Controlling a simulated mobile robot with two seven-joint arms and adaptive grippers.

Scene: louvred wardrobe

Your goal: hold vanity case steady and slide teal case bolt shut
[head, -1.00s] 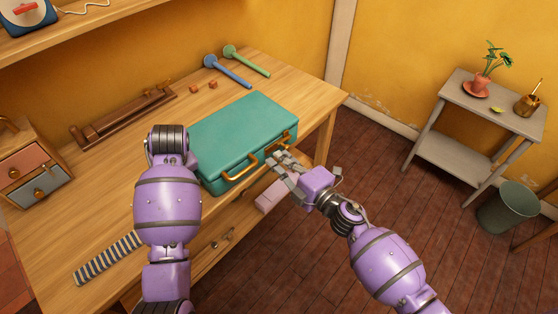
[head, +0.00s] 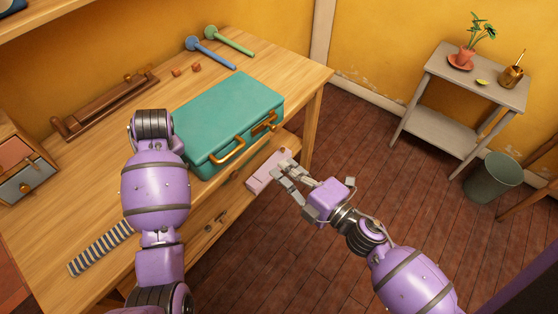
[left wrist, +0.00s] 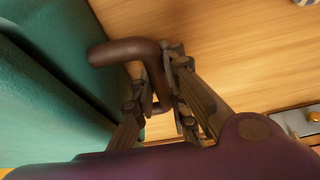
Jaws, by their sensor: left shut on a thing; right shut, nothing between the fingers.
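The teal vanity case (head: 228,115) lies closed on the wooden desk near its front right edge. Its front bears a gold loop handle (head: 228,151) and a gold fitting (head: 264,123) farther right; whether that is the bolt, and how it sits, is too small to tell. My left gripper (left wrist: 155,88) is shut on a bent dark brown bar (left wrist: 135,48) beside the teal side, seemingly the case's handle. In the head view that gripper is hidden behind my arm. My right gripper (head: 285,170) is shut and empty, off the case's front right, apart from the gold fitting.
A pale pink block (head: 266,171) juts out below the desk edge beside my right fingers. Blue (head: 212,52) and green (head: 230,40) spoon-like tools and small cubes lie behind the case. A striped strip (head: 100,248) lies at the front left.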

